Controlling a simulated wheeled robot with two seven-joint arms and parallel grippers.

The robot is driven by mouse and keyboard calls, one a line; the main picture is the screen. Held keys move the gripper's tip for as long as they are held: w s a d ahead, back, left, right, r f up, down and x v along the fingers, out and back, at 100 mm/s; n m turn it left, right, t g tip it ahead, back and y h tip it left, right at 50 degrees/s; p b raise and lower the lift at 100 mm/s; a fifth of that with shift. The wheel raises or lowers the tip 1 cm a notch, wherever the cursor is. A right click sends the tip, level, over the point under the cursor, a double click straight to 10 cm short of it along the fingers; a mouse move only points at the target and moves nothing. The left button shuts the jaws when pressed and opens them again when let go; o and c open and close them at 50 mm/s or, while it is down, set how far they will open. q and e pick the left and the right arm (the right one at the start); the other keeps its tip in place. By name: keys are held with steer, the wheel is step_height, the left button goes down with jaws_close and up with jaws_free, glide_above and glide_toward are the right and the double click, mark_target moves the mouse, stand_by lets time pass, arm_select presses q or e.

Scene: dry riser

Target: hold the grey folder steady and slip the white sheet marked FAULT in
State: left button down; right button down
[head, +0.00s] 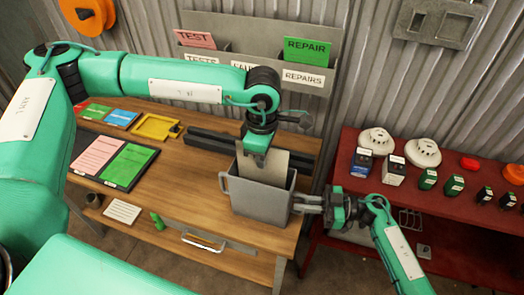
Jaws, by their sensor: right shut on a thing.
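The grey folder (262,205) looks like an open-topped box with side handles and stands near the right end of the wooden bench. A pale sheet (276,166) stands upright, its lower part hidden inside the folder. No FAULT marking is readable on its visible face. My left gripper (257,158) points down at the folder's mouth, at the sheet's upper left; whether its fingers grip the sheet is unclear. My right gripper (308,204) is shut on the folder's right side, at the handle.
A grey rack (270,38) behind the bench holds a pink TEST sheet (196,39) and a green REPAIR sheet (307,51); its middle label is partly hidden. A red table (440,205) with detectors and small boxes stands right. The bench's front middle is mostly clear.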

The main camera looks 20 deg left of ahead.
arm_select(q)
steer(key=shift+f, duration=0.4)
steer(key=c, duration=1.6)
jaws_free()
step_height(320, 180, up, 12)
